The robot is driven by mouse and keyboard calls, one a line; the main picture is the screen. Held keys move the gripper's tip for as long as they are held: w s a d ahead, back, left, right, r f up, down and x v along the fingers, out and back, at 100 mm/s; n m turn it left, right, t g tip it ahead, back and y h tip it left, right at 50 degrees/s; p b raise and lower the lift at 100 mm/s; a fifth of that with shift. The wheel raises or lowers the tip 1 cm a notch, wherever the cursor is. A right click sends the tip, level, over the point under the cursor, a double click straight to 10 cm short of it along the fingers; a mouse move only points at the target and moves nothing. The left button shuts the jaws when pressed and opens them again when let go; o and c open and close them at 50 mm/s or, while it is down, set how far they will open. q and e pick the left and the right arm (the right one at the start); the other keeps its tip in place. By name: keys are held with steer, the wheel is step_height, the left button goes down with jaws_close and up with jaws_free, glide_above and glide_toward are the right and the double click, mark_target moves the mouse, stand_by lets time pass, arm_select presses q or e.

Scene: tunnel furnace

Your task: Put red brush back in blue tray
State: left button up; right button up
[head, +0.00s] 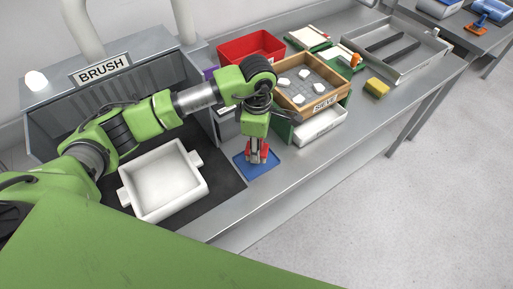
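The small blue tray (262,173) lies flat on the grey bench, at the right edge of the dark mat. My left gripper (257,157) points down over the tray. The red brush (265,150) shows as red parts around the fingertips, over the tray. My wrist and fingers hide most of the brush, so I cannot tell whether the fingers grip it or whether it touches the tray. My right gripper is not in view.
A white two-handled tub (166,180) stands on the dark mat, left of the blue tray. Behind are a red bin (251,47) and a wooden sieve box (311,84) with white pieces. A yellow sponge (377,87) lies right. The bench front right of the blue tray is clear.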

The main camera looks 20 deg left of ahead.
arm_select(q)
steer(key=shift+w+a+f, duration=0.15)
steer(key=shift+w+f, duration=0.25)
steer(key=shift+f, duration=0.1)
step_height(320, 180, down, 3)
steer(key=shift+w+a+r+p, duration=0.1)
steer(key=shift+w+r+p, duration=0.05)
steer(key=shift+p, duration=1)
steer(key=shift+f, duration=0.6)
steer(key=o, duration=1)
